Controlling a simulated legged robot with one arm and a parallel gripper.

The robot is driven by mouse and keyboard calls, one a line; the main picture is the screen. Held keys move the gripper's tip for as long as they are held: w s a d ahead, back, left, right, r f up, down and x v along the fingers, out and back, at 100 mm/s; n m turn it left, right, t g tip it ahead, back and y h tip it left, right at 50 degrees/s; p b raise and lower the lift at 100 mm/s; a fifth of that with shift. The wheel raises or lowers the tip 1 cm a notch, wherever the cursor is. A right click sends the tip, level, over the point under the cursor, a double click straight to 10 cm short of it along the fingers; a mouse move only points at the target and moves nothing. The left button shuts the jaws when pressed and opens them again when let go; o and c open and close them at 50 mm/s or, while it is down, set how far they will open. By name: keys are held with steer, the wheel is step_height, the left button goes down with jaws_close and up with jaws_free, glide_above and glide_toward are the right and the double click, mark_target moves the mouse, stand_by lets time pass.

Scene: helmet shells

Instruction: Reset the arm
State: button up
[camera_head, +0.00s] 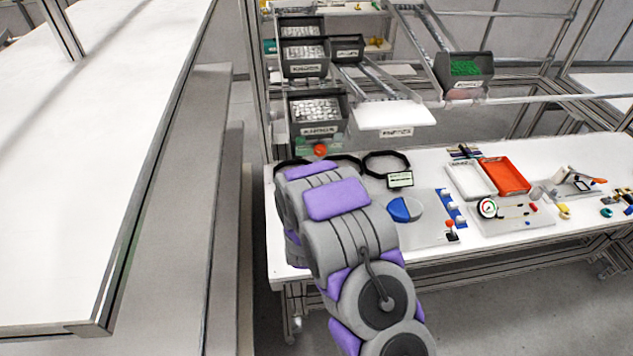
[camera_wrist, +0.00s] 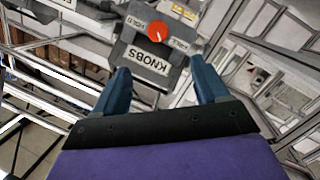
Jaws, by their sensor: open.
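My gripper (camera_wrist: 160,90) shows in the wrist view with its two dark blue fingers spread apart and nothing between them. Beyond the fingertips is a grey panel with a red knob (camera_wrist: 157,35) and a label reading "KNOBS". In the head view my grey and purple arm reaches forward over the left end of the white workbench (camera_head: 430,165). My gripper's fingers are hidden behind the arm there. A red round knob (camera_head: 320,150) shows just past the arm's far end.
Grey bins (camera_head: 316,110) stand on the rack behind the bench. On the bench are black rings (camera_head: 386,163), a blue-and-grey disc (camera_head: 405,209), a white tray (camera_head: 470,181), an orange tray (camera_head: 506,176) and a gauge board (camera_head: 512,215). A long white table (camera_head: 90,140) fills the left.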

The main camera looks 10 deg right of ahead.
steer(key=shift+s, duration=0.25)
stand_by(0.4)
steer(key=s+d+r+m+g+y+b, duration=0.1)
steer(key=s+r+g, duration=0.3)
steer(key=s, duration=1.2)
steer(key=s+d+r+m+g+y+b, duration=0.1)
steer(key=s+g, duration=0.7)
steer(key=s, duration=0.8)
steer(key=s+d+r+m+g+y+b, duration=0.1)
steer(key=s+r+g+b, duration=0.3)
steer(key=s, duration=1.2)
step_height(320, 180, up, 3)
steer(key=shift+s+d+r+m+g, duration=0.1)
steer(key=shift+s+d+m+g, duration=0.2)
steer(key=shift+d+m+g, duration=0.65)
steer(key=shift+w+a+g, duration=0.15)
steer(key=shift+a+g, duration=0.1)
steer(key=shift+a, duration=0.2)
